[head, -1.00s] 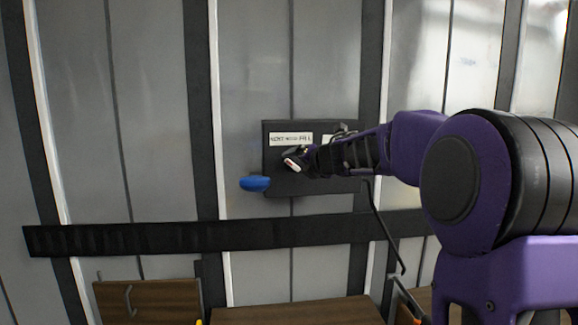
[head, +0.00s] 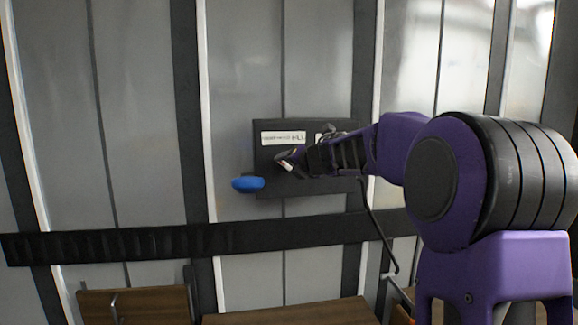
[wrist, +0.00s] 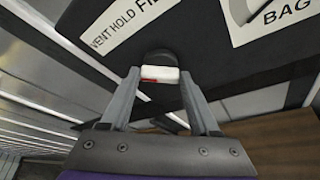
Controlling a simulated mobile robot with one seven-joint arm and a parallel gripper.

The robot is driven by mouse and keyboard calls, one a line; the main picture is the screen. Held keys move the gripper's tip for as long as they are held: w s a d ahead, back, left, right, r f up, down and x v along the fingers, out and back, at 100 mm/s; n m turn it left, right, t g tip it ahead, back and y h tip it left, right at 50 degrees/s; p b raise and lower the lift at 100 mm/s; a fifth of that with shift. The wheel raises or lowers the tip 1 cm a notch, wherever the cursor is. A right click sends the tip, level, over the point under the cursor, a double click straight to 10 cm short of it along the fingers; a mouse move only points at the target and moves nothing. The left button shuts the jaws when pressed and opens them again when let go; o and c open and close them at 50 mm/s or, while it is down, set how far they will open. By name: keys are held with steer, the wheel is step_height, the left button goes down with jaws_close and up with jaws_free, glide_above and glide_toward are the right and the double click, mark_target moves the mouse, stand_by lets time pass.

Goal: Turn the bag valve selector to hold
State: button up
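The bag valve selector (wrist: 160,73) is a dark knob with a white, red-marked part. It sits on a black panel (head: 266,170) on the grey wall, below a white label reading VENT HOLD FILL (wrist: 135,25). My gripper (wrist: 160,78) reaches the panel from the right in the head view. In the wrist view its two grey fingers lie on either side of the white part and appear to touch it. The white part also shows at the fingertips in the head view (head: 285,164). Which position the selector points to cannot be read.
A second label reading BAG (wrist: 290,15) is to the right on the panel. A blue rounded part (head: 248,184) sticks out at the panel's lower left. A dark horizontal rail (head: 120,244) crosses the wall below. Brown wooden surfaces (head: 285,314) stand at the bottom.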

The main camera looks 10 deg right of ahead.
steer(key=c, duration=0.8)
steer(key=m+b, duration=0.1)
steer(key=m+y+b, duration=0.1)
steer(key=m, duration=0.1)
steer(key=shift+d+f+m+t+y+b, duration=0.1)
steer(key=shift+f+m+t+y+b, duration=0.2)
steer(key=shift+t+b, duration=0.1)
steer(key=m+b, duration=0.1)
steer(key=m, duration=0.1)
steer(key=m+t+y+b, duration=0.1)
steer(key=m, duration=0.1)
steer(key=shift+f+t, duration=0.1)
steer(key=shift+t, duration=0.2)
steer(key=shift+m+y+b, duration=0.3)
steer(key=o, duration=1.4)
steer(key=shift+c, duration=0.2)
